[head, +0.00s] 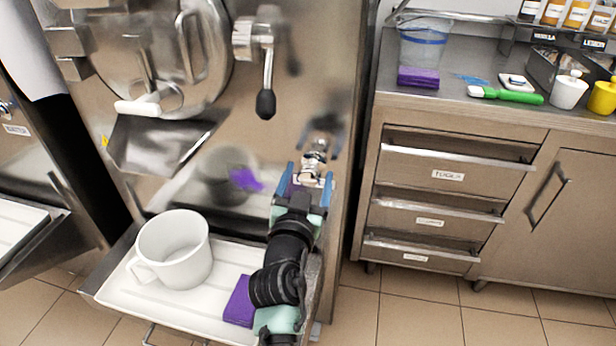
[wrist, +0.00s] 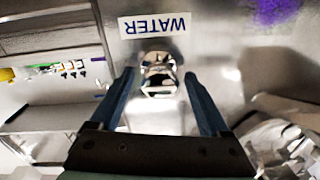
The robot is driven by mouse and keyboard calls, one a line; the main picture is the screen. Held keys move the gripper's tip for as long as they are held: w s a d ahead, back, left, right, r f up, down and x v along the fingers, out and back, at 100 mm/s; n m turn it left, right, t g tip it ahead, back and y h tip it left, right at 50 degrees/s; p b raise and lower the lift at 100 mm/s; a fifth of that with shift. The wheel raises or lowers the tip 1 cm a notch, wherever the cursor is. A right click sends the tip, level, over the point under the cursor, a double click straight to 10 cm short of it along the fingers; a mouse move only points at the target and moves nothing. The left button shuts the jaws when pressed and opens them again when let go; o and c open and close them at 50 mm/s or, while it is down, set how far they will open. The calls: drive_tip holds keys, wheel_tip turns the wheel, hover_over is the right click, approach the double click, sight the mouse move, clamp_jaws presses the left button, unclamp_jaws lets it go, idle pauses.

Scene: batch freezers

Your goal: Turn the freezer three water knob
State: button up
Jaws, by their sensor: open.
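The water knob (head: 314,160) is a small chrome fitting on the freezer's steel front, low on its right side. In the wrist view the knob (wrist: 158,76) sits under a white label (wrist: 155,25) reading WATER, upside down. My gripper (head: 305,176) is open in front of the knob. In the wrist view, the blue fingers of my gripper (wrist: 158,80) stand on either side of the knob, with visible gaps. I cannot tell how deep the knob lies between them. My arm hides part of the freezer front below the knob.
A white tray (head: 115,291) below holds a white jug (head: 175,250) and a purple sponge (head: 240,302), close to my arm. A black-tipped lever (head: 266,75) hangs above left of the knob. A steel counter with drawers (head: 450,175) stands to the right, across a floor gap.

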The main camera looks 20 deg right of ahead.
clamp_jaws()
drive_tip(key=shift+n, duration=0.3)
drive_tip(key=n+p, duration=0.1)
drive_tip(key=n, duration=0.4)
drive_tip(key=shift+r, duration=0.1)
drive_tip(key=n, duration=0.3)
drive_tip(key=shift+n+p, duration=0.3)
drive_tip(key=shift+p, duration=0.05)
drive_tip(key=shift+n+p, duration=0.3)
drive_tip(key=shift+n, duration=0.8)
drive_tip(key=shift+a+n, duration=0.1)
drive_tip(key=shift+n, duration=0.2)
unclamp_jaws()
drive_tip(key=shift+g, duration=0.3)
